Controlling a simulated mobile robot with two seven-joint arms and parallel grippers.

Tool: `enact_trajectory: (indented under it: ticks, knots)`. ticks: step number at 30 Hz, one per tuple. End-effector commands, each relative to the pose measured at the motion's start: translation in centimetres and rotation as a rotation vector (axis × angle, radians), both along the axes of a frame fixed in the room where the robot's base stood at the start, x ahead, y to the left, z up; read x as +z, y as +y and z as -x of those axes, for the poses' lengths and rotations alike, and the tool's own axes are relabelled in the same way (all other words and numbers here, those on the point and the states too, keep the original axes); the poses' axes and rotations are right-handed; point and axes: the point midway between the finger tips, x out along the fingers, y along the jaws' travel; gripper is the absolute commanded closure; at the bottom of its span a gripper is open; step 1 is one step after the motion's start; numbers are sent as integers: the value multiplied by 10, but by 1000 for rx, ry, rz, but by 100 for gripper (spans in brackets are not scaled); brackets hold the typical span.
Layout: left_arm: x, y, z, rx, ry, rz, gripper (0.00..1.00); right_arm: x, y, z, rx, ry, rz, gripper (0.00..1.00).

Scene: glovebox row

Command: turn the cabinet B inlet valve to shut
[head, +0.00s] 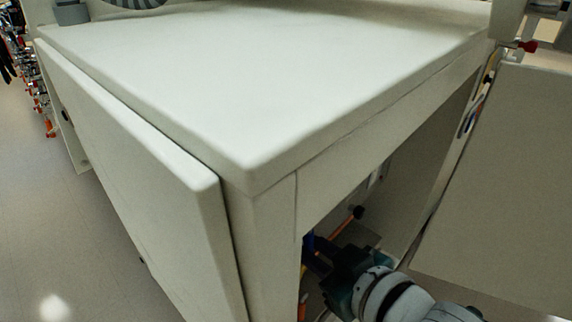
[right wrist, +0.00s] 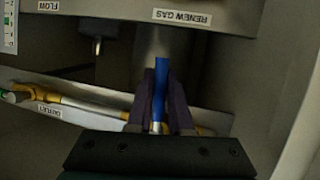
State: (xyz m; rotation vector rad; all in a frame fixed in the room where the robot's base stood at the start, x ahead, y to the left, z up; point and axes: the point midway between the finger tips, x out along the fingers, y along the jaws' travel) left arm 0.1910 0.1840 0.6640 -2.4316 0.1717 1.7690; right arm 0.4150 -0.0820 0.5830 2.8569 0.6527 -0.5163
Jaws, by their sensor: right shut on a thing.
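A blue valve handle (right wrist: 159,85) stands between the two dark fingers of my right gripper (right wrist: 160,100) in the right wrist view. The fingers are shut on it. The handle runs up and down in that picture, across the line of a yellow pipe (right wrist: 95,111) behind it. The valve body is mostly hidden by the gripper. No label reading inlet or B is readable. My left gripper is not in view.
A pale cabinet top (head: 260,80) fills the head view. An open door panel (head: 150,180) stands at left and another pale panel (head: 510,170) at right. Inside, a plate labelled RENEW GAS (right wrist: 182,18) and a metal nozzle (right wrist: 98,46) hang above the pipe.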

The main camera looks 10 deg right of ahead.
Motion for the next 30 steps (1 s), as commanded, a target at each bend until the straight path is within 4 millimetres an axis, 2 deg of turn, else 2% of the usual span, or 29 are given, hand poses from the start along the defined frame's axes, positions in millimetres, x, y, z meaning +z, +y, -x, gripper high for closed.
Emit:
enact_trajectory:
  ticks: [9, 23, 24, 30]
  knots:
    - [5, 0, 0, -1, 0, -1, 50, 1, 4, 3, 0, 53, -73, 100]
    - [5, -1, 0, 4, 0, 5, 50, 1, 6, 3, 0, 59, -84, 100]
    - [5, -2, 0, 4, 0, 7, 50, 1, 6, 3, 0, 59, -84, 78]
    - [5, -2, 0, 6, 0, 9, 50, 1, 6, 3, 0, 59, -82, 55]
